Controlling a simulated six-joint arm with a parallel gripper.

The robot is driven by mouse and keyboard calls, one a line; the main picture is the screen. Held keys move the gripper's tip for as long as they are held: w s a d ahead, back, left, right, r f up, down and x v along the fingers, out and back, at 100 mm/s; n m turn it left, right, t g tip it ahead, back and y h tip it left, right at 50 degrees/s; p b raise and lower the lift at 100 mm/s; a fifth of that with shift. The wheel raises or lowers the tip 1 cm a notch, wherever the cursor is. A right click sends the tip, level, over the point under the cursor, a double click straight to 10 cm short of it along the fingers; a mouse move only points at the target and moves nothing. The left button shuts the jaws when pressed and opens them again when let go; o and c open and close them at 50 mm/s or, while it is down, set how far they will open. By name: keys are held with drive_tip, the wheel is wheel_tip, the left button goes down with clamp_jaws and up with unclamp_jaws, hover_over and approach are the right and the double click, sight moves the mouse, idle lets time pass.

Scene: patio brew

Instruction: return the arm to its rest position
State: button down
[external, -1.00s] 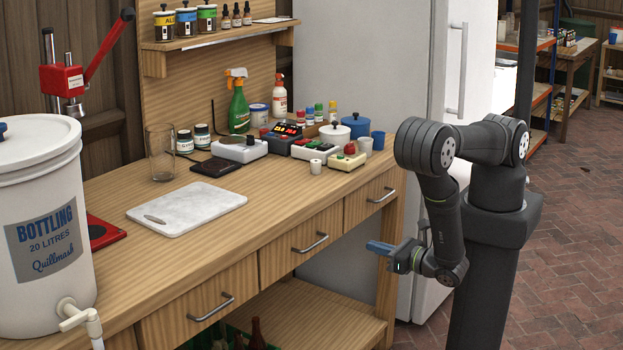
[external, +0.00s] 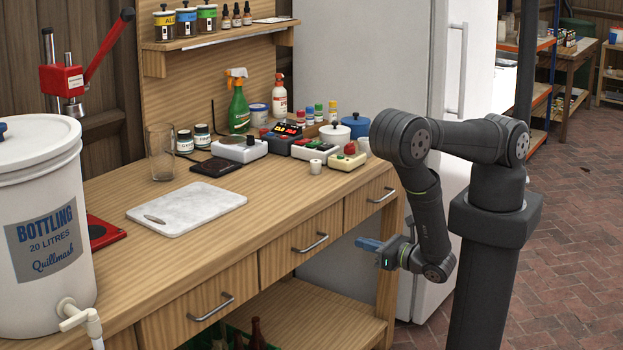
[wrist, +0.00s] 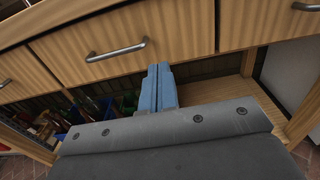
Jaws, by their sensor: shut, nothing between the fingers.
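My gripper (external: 368,244) is in front of the workbench (external: 282,222), below the level of its top and near the right-hand drawer. Its blue fingers point left toward the bench front. In the wrist view my gripper (wrist: 158,88) shows its two blue fingers pressed together with nothing between them. My upper arm reaches left from the dark column and my forearm hangs down from the elbow.
Drawers with metal handles (external: 310,244) face my gripper. A lower shelf (external: 318,312) lies beneath them. On the bench stand a white cutting board (external: 190,208), a bottling bucket (external: 40,240) and several small devices. A white fridge (external: 365,60) stands behind.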

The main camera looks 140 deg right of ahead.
drive_tip(key=shift+d, duration=4.55)
